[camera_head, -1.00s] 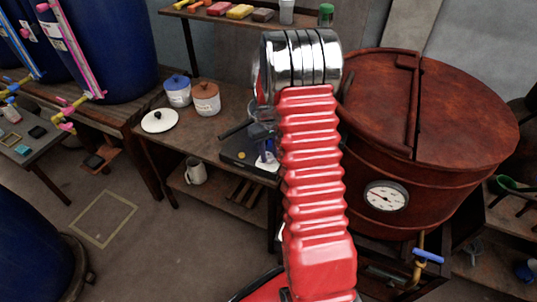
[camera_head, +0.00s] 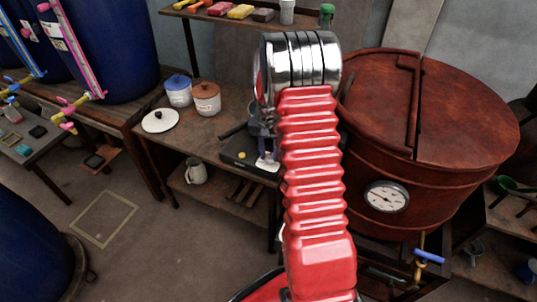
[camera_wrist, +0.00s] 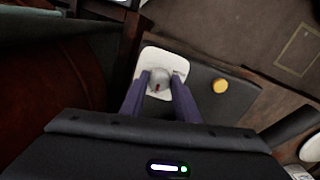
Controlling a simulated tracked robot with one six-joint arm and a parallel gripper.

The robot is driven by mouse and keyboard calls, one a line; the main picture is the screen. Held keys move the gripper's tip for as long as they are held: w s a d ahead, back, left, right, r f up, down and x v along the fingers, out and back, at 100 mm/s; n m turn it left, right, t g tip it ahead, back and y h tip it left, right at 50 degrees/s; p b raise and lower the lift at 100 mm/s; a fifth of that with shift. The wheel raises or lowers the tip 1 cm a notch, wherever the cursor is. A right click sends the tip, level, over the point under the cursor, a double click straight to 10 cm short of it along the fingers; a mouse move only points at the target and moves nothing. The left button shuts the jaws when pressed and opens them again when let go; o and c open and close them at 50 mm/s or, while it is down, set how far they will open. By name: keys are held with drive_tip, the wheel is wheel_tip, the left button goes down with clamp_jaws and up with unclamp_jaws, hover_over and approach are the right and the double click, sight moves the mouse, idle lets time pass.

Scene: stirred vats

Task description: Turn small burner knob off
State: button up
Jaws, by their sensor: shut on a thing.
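The small burner is a dark box (camera_head: 238,145) on the wooden bench, left of my arm in the head view. Its pale front plate (camera_wrist: 177,57) carries a grey round knob (camera_wrist: 159,76) with a red mark, seen in the wrist view. My gripper (camera_wrist: 160,77) has its two purple fingers on either side of this knob and is shut on it. In the head view my gripper (camera_head: 267,156) is at the burner's front, partly hidden by my arm. The knob itself cannot be made out there.
A yellow round button (camera_wrist: 220,85) sits on the burner beside the plate. A large rust-red vat (camera_head: 430,110) with a gauge stands close on the right.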

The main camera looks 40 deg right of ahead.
sight(268, 156)
drive_tip(key=shift+s+d, duration=0.15)
drive_tip(key=o, duration=1)
drive_tip(key=shift+o, duration=0.2)
drive_tip(key=shift+r, duration=0.1)
wheel_tip(268, 156, up, 14)
drive_tip(key=shift+w+a+f, duration=0.2)
drive_tip(key=shift+w+f, duration=0.05)
drive_tip(key=shift+r, duration=0.1)
